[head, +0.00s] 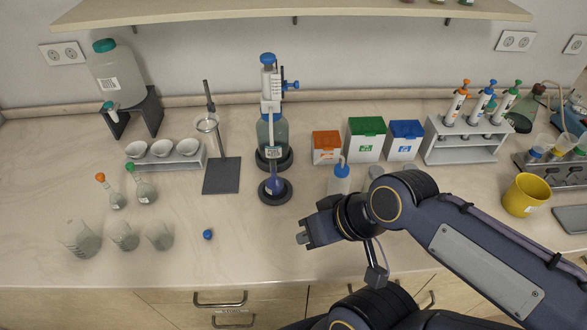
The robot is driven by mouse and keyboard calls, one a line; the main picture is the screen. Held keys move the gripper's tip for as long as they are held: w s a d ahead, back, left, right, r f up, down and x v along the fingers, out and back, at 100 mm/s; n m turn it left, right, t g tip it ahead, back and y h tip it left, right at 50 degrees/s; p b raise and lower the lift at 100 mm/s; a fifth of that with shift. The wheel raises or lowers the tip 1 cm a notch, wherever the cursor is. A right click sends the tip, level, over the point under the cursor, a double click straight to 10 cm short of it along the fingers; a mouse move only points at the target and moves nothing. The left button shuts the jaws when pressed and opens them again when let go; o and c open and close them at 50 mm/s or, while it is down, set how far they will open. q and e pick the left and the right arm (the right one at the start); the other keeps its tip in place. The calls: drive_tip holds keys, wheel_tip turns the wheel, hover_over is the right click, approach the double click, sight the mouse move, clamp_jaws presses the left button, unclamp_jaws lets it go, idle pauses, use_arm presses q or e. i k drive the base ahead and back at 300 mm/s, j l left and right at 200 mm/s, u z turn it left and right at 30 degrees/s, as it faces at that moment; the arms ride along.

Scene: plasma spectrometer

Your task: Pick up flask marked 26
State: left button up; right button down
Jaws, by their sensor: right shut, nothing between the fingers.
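No number 26 is legible on any flask at this size. A small volumetric flask with blue liquid (275,187) stands on a round black base under the bottle-top dispenser (270,110). Two more stoppered flasks stand at the left: one with an orange stopper (115,198) and one with a green stopper (146,192). A loose blue stopper (207,234) lies on the bench. My right gripper (302,238) is shut and empty, near the front of the bench, in front of and slightly right of the dispenser flask, apart from it. My left gripper is out of view.
Several beakers (124,237) stand at the front left. A retort stand (222,176) is left of the dispenser. A wash bottle (339,178), coloured boxes (365,142), a pipette rack (466,142) and a yellow cup (524,196) stand to the right.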

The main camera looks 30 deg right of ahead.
sight(274, 185)
drive_tip(key=k+z, duration=0.1)
drive_tip(key=z, duration=0.9)
drive_tip(key=i+l+z, duration=0.1)
drive_tip(key=l+z, duration=0.15)
drive_tip(key=z, duration=0.2)
drive_tip(key=i+l+z, duration=0.15)
drive_tip(key=z, duration=0.35)
